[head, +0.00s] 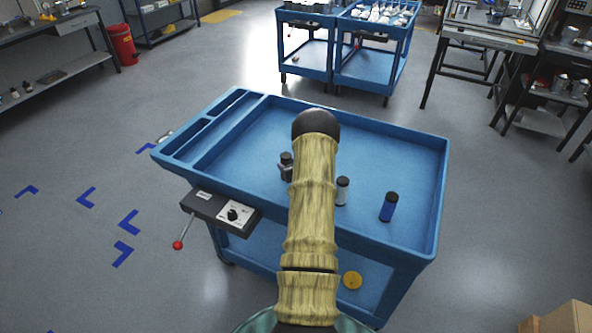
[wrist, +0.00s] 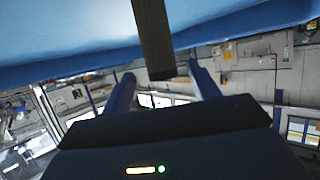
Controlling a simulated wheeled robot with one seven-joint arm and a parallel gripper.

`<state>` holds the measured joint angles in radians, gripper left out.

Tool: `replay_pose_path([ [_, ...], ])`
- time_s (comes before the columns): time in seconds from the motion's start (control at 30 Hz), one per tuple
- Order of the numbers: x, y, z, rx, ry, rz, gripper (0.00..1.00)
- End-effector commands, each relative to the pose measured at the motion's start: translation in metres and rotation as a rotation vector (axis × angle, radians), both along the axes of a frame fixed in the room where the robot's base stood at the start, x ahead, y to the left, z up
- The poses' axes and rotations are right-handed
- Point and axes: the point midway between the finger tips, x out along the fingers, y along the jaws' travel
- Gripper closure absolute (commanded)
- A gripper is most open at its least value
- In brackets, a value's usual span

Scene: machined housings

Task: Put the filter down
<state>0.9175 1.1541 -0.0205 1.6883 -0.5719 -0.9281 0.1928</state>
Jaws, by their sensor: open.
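Several small cylinders stand on the blue cart's top tray (head: 400,160) in the head view. One is black with a light band (head: 286,167), one is pale with a dark cap (head: 342,190), one is blue with a dark top (head: 388,207). I cannot tell which is the filter. My arm hides part of the tray. My gripper (wrist: 161,74) shows in the wrist view with its two fingers apart. A dark brownish bar-like thing (wrist: 154,38) comes down from the top of that view between the fingers; I cannot tell what it is or whether it touches them.
The tray has a raised rim and narrow compartments (head: 215,122) at its left. A black control box (head: 220,210) with a red-knobbed lever is on its side. A yellow disc (head: 352,281) lies on the lower shelf. Two more blue carts (head: 335,62) stand behind. Tray's right part is mostly clear.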

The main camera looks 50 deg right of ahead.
Motion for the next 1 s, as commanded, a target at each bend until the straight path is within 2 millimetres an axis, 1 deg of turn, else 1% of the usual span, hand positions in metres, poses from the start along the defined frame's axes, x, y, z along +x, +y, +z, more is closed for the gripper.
replay_pose_path([
  [0.03,-0.007,0.003,0.003,0.0,0.001,-0.001,0.4],
  [0.2,-0.028,0.013,0.012,0.0,0.0,-0.001,0.4],
  [0.37,-0.04,0.019,0.018,0.0,-0.001,0.0,0.4],
  [1.0,-0.042,0.02,0.019,0.0,0.0,0.0,0.4],
])
